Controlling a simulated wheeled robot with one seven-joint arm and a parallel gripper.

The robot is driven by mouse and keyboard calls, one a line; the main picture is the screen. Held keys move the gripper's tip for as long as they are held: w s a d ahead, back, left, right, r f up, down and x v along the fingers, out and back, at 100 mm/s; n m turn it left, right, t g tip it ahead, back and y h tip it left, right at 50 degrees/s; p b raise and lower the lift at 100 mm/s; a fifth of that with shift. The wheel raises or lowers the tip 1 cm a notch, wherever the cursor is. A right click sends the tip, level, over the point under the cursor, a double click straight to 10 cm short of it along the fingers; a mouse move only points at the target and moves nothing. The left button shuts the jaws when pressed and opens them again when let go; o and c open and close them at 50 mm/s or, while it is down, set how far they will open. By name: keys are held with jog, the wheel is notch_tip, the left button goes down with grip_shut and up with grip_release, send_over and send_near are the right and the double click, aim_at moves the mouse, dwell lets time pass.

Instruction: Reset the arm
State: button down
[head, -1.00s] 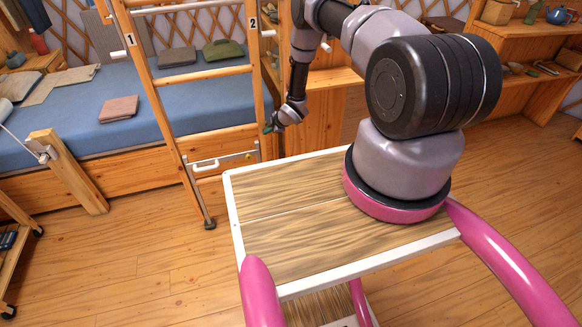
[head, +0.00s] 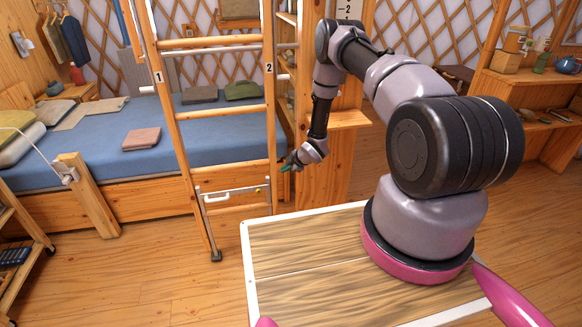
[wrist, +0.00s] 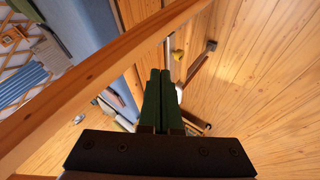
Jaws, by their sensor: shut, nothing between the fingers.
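My gripper (head: 288,165) is at the end of my arm, just right of the wooden ladder (head: 186,150) in the head view. Its fingers are small there and point left toward the ladder's right rail. In the wrist view the two dark green fingers of my gripper (wrist: 160,88) lie side by side, shut and empty. A wooden rail (wrist: 90,85) crosses the wrist view diagonally beside the fingers. I cannot tell whether the fingers touch it.
A bed with a blue cover (head: 90,150) stands behind the ladder. A white handle (head: 216,199) sits on the ladder's lower part. A wooden shelf unit (head: 335,150) is close behind my gripper. Shelves (head: 540,100) stand at the right. The floor (head: 150,270) at front left is clear.

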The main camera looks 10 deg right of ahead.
jog(key=s+d+r+m+h, duration=0.1)
jog(key=d+r+m, duration=0.2)
jog(key=r, duration=1.1)
jog(key=s+d+r+m+h, duration=0.2)
jog(key=d+r+m, duration=0.15)
jog(key=r, duration=1.05)
jog(key=s+d+r+m+h, duration=0.1)
jog(key=d+r+m, duration=0.2)
jog(key=r, duration=1.2)
jog(key=s+r+m, duration=0.4)
jog(key=s+r, duration=0.4)
jog(key=r, duration=0.2)
jog(key=s+a+r+m, duration=0.1)
jog(key=s+r+m, duration=0.1)
jog(key=s, duration=0.7)
jog(key=s+a+r+m+y, duration=0.1)
jog(key=s+r, duration=0.4)
jog(key=s, duration=0.5)
jog(key=s+a+r+m, duration=0.2)
jog(key=s+m, duration=0.3)
jog(key=s, duration=0.4)
jog(key=shift+s+a+r, duration=0.15)
jog(key=shift+s+r, duration=0.05)
jog(key=shift+r, duration=0.55)
